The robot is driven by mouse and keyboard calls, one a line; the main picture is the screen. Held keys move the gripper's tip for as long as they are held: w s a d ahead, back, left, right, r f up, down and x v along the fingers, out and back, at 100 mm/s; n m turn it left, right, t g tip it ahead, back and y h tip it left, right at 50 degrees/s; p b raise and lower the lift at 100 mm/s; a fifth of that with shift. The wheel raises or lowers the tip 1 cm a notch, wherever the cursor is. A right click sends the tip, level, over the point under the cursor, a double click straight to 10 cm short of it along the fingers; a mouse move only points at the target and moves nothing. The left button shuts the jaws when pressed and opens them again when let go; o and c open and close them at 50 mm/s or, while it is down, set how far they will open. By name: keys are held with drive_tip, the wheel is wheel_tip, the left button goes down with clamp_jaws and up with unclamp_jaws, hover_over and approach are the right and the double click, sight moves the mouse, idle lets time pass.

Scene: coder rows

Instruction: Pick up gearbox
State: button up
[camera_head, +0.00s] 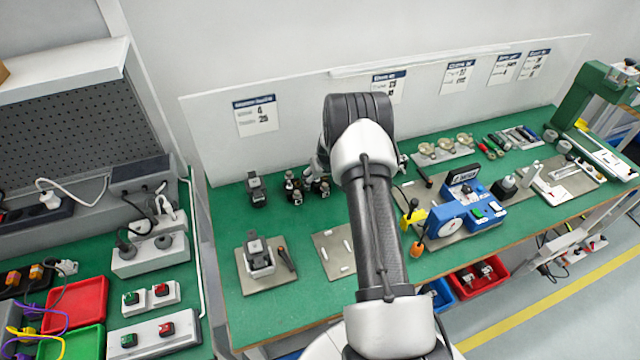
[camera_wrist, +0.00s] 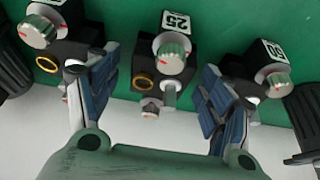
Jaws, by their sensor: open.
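In the wrist view, three small black blocks with silver knobs stand in a row. They look like the gearboxes, though I cannot be sure. The middle block (camera_wrist: 147,66), labelled 25, lies between the fingers of my open gripper (camera_wrist: 158,75), with a gap on both sides. The left block (camera_wrist: 72,50) is partly behind the left finger. The right block (camera_wrist: 240,66), labelled 50, is partly behind the right finger. In the head view, small dark units (camera_head: 293,187) stand on the green bench beside my arm, which hides much of the gripper.
The green bench (camera_head: 225,225) meets a white back panel (camera_head: 300,120). A dark device (camera_head: 257,190) stands left of the row, and a plate with a grey device (camera_head: 260,262) sits in front. A blue unit (camera_head: 455,222) is to the right. Black ribbed parts flank the wrist view.

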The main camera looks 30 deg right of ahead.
drive_tip(key=shift+r, duration=0.1)
drive_tip(key=c, duration=1.2)
